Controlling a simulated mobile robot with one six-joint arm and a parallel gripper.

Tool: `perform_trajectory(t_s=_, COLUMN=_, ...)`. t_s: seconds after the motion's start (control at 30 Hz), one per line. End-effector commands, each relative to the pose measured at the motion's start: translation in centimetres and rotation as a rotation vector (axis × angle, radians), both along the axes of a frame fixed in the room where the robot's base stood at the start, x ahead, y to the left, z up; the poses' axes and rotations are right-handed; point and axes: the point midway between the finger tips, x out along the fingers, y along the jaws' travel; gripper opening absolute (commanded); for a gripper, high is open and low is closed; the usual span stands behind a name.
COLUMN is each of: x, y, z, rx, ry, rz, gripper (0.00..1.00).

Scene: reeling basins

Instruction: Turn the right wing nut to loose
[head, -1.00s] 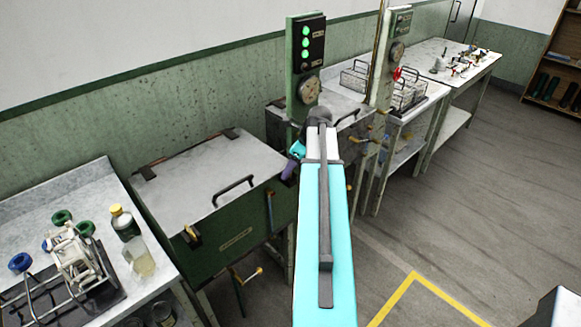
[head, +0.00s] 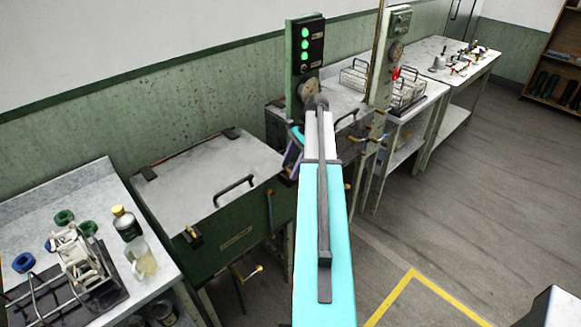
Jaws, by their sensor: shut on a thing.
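The green steel basin (head: 236,238) has a grey metal lid (head: 200,165) that lies closed. A brass fitting, which looks like the left wing nut (head: 192,236), sits at the front left edge of the lid. My gripper (head: 290,171) is at the lid's front right corner, shut, with only a small part of it showing beside my purple and cyan wrist. My own arm covers the fingertips. The right wing nut at that corner is hidden behind my gripper and arm, so its angle cannot be seen.
A control post (head: 305,62) with lit green lamps and a gauge stands behind my arm. A bench (head: 93,184) at left holds a wire reel frame, bottles and coloured rings. Another bench (head: 438,90) with wire racks stands at back right.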

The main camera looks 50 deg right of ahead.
Motion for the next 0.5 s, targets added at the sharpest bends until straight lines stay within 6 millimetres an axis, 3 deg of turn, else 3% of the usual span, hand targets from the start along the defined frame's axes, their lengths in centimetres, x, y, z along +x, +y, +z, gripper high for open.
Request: perform_trajectory(t_s=0.5, x=0.2, y=-0.04, z=0.01, rx=-0.002, ry=0.0, rz=0.202, gripper=0.28)
